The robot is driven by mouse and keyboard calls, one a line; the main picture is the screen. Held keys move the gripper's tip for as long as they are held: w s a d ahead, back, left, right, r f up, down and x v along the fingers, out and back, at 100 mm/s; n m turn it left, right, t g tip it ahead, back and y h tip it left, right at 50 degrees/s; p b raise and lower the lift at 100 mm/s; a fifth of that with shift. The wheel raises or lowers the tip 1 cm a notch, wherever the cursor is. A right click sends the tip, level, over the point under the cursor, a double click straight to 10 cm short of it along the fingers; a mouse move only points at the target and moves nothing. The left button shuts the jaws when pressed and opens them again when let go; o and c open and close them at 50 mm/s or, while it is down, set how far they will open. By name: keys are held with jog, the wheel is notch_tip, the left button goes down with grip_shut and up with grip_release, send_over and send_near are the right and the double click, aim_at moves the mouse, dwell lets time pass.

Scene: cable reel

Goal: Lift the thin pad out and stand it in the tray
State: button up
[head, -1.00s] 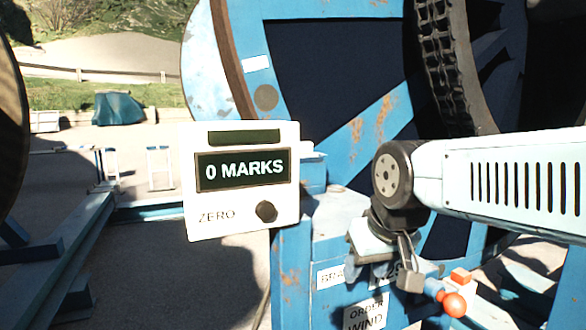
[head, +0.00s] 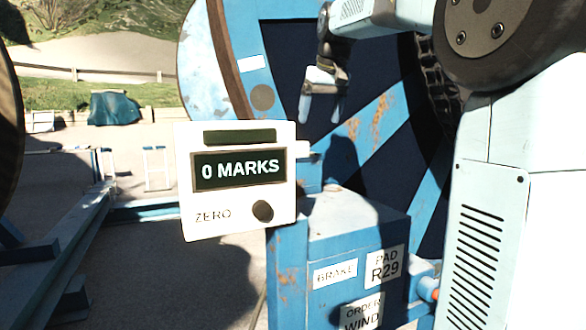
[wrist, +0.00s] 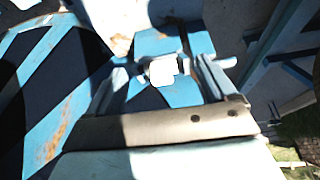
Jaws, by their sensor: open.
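My gripper (head: 321,98) hangs fingers down in front of the big blue reel, above the blue brake box (head: 340,226). Its two fingers are apart with nothing between them. Labels reading BRAKE, PAD R29 (head: 384,267) and ORDER WIND are on the box's front. I cannot make out a thin pad or a tray in either view. My arm hides the area right of the box. In the wrist view, blue parts and a small white block (wrist: 162,70) show beyond the fingers.
A white counter (head: 238,180) reading 0 MARKS stands left of the box. The large blue reel (head: 375,125) is close behind my gripper. An orange-red knob (head: 430,288) partly shows beside my arm. Blue rails (head: 75,255) lie on the ground at left.

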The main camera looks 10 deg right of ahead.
send_near(302, 148)
jog(key=shift+n, duration=0.4)
jog(key=w+f, duration=0.3)
jog(key=f, duration=0.1)
jog(key=w+f, duration=0.2)
jog(key=shift+w+a+f, duration=0.3)
jog(key=shift+f, duration=0.1)
jog(key=shift+c, duration=0.2)
grip_shut()
dwell(0.5)
jog(key=shift+r, duration=0.1)
